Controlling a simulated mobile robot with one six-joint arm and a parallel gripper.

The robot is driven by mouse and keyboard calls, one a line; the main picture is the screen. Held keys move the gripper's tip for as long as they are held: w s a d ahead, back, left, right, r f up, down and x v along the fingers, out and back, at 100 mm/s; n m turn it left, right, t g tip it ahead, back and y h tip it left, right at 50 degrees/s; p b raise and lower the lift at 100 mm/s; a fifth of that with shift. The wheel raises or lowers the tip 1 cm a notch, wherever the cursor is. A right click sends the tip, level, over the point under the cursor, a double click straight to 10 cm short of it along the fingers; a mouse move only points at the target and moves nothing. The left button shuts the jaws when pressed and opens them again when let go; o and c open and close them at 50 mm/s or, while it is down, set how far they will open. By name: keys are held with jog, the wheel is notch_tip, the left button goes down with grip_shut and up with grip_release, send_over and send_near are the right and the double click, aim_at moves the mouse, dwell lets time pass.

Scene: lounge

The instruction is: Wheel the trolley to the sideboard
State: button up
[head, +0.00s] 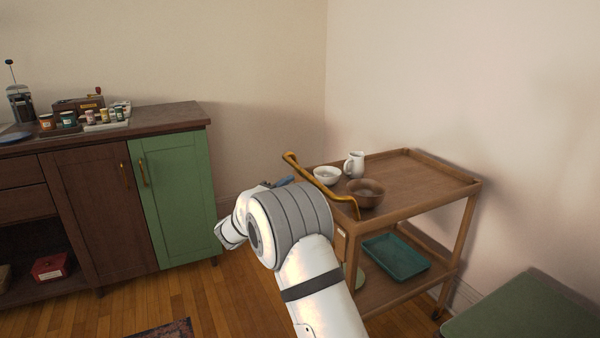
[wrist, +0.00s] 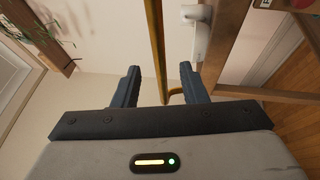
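The wooden trolley (head: 430,180) stands at the right by the wall, with a brass push handle (head: 321,187) at its left end. The sideboard (head: 85,170), dark wood with one green door, stands at the left against the back wall. My gripper (wrist: 158,67) is open in the wrist view, its two dark fingers well apart. The brass handle (wrist: 156,40) runs between the fingers in that view, with a gap on both sides. In the head view my arm hides most of the gripper; a bit of blue finger shows just left of the handle.
The trolley carries a white bowl (head: 327,175), a brown bowl (head: 365,193) and a white jug (head: 355,164), with a teal tray (head: 396,257) below. A green-topped piece (head: 525,308) is at front right. Wooden floor (head: 240,300) lies open before the sideboard, with a rug edge (head: 165,331).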

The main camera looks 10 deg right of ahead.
aim_at(304, 176)
jog(key=b+x, duration=0.1)
jog(key=x, duration=0.7)
jog(key=shift+w+a, duration=0.1)
jog(key=shift+w, duration=0.1)
grip_shut()
dwell(0.4)
